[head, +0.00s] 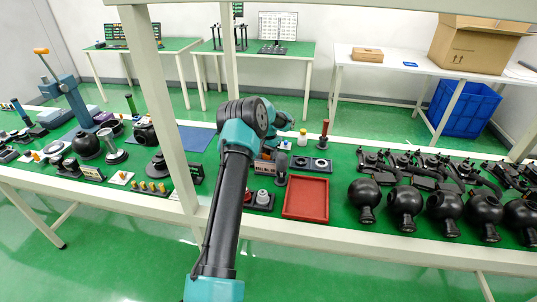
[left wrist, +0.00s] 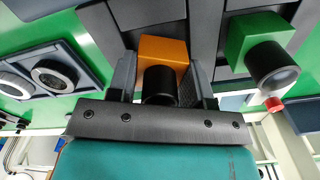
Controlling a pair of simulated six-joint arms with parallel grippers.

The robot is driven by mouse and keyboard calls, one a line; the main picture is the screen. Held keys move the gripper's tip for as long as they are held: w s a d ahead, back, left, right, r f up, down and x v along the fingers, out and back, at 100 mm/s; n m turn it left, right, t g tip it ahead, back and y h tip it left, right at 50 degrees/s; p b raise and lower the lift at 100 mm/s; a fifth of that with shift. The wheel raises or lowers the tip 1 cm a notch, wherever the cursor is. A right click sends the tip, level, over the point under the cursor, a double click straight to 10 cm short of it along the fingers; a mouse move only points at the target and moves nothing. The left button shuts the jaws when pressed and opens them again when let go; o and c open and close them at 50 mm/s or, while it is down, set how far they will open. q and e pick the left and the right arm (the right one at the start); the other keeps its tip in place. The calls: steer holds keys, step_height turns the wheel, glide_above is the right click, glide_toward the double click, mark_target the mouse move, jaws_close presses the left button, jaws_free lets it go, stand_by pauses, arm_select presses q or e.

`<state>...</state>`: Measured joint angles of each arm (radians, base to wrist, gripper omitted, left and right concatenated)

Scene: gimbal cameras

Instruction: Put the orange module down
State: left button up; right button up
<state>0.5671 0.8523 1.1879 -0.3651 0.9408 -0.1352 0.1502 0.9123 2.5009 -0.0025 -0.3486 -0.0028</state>
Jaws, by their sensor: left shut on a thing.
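The orange module (left wrist: 163,50), a block with a black barrel, sits between the two fingers of my left gripper (left wrist: 163,72) in the left wrist view. The gripper is shut on it. A green module (left wrist: 256,42) with a dark barrel stands to its right, apart from it. Dark grey surfaces lie behind both modules; I cannot tell whether the orange module touches them. In the head view my left arm reaches over the bench and hides most of the gripper and the module. My right gripper is in neither view.
A red tray (head: 306,200) lies empty on the green bench, right of my arm. A dark plate with round fittings (head: 311,164) is behind it. Black ball-shaped units (head: 406,201) line the right side. A pale post (head: 165,115) stands left of my arm.

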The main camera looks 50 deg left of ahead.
arm_select(q)
steer(key=shift+f, duration=0.3)
steer(key=shift+f, duration=0.1)
steer(key=o, duration=1)
step_height(320, 180, up, 12)
steer(key=shift+r, duration=0.1)
stand_by(0.5)
